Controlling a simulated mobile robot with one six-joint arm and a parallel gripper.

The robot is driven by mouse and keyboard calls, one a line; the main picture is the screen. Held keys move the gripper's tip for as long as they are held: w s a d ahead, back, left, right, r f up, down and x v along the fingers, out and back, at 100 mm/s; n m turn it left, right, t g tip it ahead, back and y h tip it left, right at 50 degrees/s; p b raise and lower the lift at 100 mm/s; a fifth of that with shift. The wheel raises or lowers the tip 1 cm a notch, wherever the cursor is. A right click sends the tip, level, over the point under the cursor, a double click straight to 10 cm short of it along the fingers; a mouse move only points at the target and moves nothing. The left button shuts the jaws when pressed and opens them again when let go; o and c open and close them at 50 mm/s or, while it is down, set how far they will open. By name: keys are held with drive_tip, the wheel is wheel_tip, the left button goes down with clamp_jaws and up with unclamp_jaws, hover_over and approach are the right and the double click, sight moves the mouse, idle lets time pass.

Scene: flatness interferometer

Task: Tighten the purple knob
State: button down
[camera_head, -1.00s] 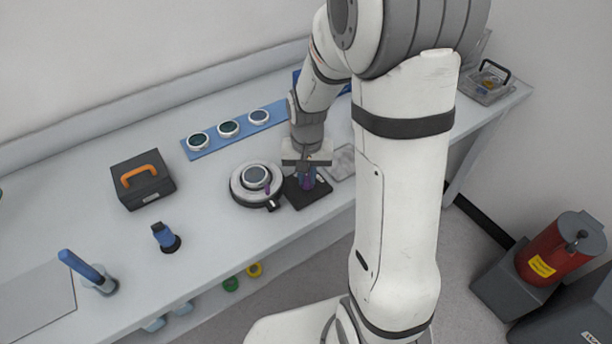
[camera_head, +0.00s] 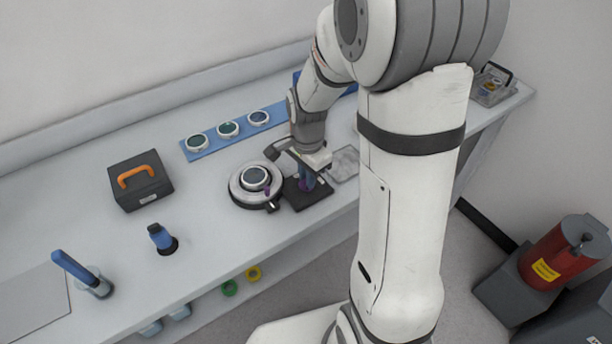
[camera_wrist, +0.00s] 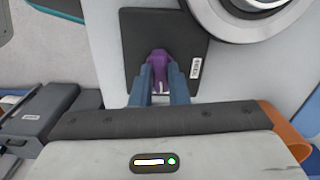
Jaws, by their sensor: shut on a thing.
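The purple knob (camera_wrist: 158,66) sits over a black square base plate (camera_wrist: 190,30) in the wrist view. My gripper (camera_wrist: 160,84) has its blue fingers on either side of the knob and is shut on it. In the head view my gripper (camera_head: 307,182) points down over the black plate (camera_head: 302,201), and the fingers mostly hide the purple knob (camera_head: 302,187). A round instrument (camera_head: 247,196) with a lens-like disc on top stands just left of the plate. A second small purple part (camera_head: 267,190) shows on that instrument's right side.
A blue strip (camera_head: 205,151) with several round optics lies behind. A black case (camera_head: 140,190) with an orange handle and a blue-topped tool (camera_head: 160,237) stand to the left. A clear tray (camera_head: 344,164) lies right of the plate.

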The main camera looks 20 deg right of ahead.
drive_tip(key=shift+m, duration=0.5)
drive_tip(key=c, duration=1.4)
unclamp_jaws()
wheel_tip(320, 180, up, 8)
drive_tip(key=shift+f, duration=0.1)
